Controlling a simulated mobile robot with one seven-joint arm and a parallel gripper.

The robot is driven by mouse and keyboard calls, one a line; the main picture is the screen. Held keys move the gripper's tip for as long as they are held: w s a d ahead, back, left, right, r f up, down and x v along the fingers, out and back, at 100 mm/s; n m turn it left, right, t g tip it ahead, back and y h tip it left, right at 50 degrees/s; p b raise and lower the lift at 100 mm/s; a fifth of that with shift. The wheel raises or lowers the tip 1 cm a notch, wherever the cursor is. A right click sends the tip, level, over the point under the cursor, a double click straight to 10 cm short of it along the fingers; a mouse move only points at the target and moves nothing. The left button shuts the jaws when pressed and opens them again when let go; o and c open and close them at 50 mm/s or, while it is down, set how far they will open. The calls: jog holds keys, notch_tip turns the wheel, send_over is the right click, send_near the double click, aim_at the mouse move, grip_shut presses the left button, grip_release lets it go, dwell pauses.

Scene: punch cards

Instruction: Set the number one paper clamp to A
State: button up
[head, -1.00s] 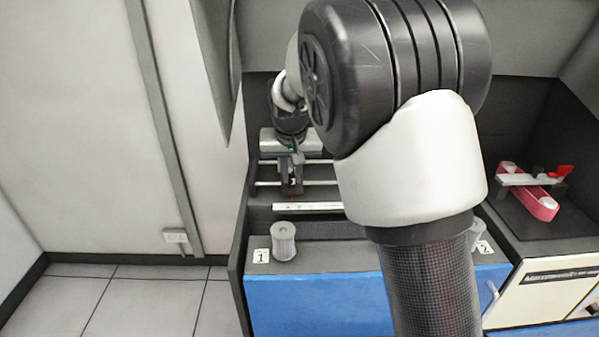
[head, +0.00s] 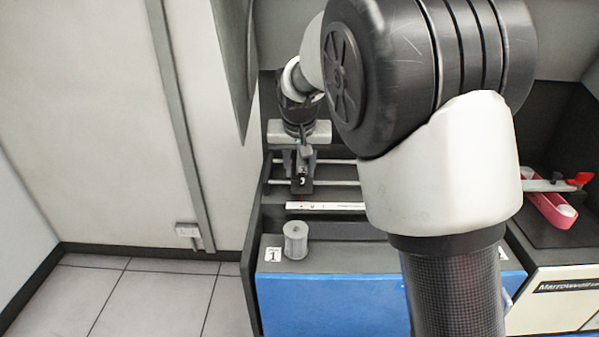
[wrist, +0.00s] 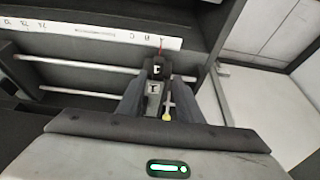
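The number one paper clamp (wrist: 155,72) is a small dark block with a white mark and a thin red pointer, on the metal rails. Its pointer reaches the white lettered strip (wrist: 90,30) near the end with A, B and C; the letters are small. My gripper (wrist: 160,98) is over the clamp, one finger on each side, and looks open around it; contact is hard to judge. In the head view my gripper (head: 302,168) is above the rails near the left end of the strip (head: 325,207).
My arm hides the cabinet's middle. A red and white device (head: 550,205) is at right. A wall (head: 200,110) stands close at left.

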jog(key=v, duration=1.5)
jog(key=shift+p, duration=0.3)
jog(key=shift+s, duration=0.1)
jog(key=s+d+r+p, duration=0.3)
jog(key=s+d+r, duration=0.1)
jog(key=s+d, duration=0.7)
jog(key=s+d+f+p, duration=0.1)
jog(key=s+d+f, duration=0.1)
jog(key=s, duration=0.5)
jog(key=s+d+f+t+p, duration=0.1)
jog(key=s+d+f, duration=0.1)
jog(key=s, duration=0.6)
jog(key=shift+s+d+f, duration=0.25)
jog(key=shift+d+f, duration=0.05)
jog(key=shift+c, duration=0.2)
